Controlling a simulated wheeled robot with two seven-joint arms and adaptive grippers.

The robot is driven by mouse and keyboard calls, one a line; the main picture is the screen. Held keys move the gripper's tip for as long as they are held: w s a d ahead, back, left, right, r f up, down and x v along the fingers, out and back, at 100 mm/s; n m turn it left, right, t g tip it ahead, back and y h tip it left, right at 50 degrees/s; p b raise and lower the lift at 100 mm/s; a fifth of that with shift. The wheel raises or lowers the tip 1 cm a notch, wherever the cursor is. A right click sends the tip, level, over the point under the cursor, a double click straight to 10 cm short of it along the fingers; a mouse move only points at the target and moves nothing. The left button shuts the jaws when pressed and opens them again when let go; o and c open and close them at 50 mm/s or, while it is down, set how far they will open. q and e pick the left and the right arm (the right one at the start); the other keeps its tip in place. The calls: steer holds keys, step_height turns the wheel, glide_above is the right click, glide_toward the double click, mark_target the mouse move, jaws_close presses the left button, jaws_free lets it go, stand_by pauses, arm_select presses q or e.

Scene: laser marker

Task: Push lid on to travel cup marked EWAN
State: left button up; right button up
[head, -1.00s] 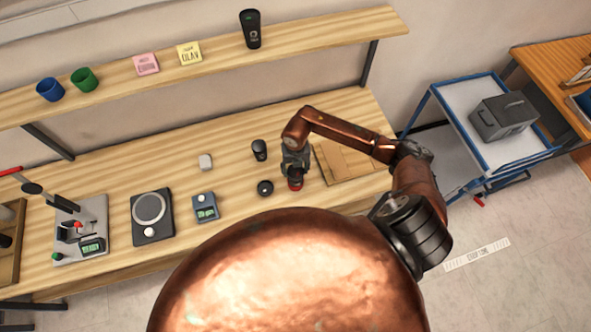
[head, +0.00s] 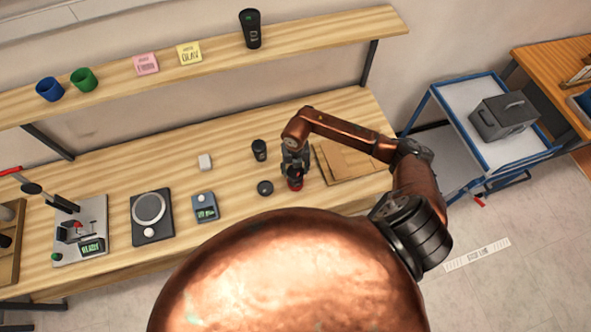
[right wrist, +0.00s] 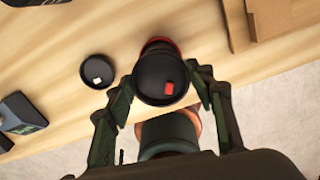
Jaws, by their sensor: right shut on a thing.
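My right gripper (head: 295,168) points down over a red travel cup (head: 295,185) at the front right of the bench. In the right wrist view, its fingers (right wrist: 163,82) are shut on the sides of a round black lid (right wrist: 155,77) with a red tab. A red rim of the cup (right wrist: 158,43) shows behind the lid. The lid is over the cup; I cannot tell whether it is seated. I cannot read the name EWAN on the cup. My left gripper is not in view.
A second black lid (right wrist: 97,71) with a white tab lies beside the cup. A black cup (head: 260,150) stands behind it. Scales (head: 152,212) and a small device (head: 204,206) stand left. Free bench lies behind the black cup.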

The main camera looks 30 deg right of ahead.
stand_by(0.4)
steer(key=o, duration=1.1)
steer(key=shift+o, duration=0.3)
steer(key=o, duration=0.4)
steer(key=shift+r+p, duration=2.25)
steer(key=shift+r, duration=1.2)
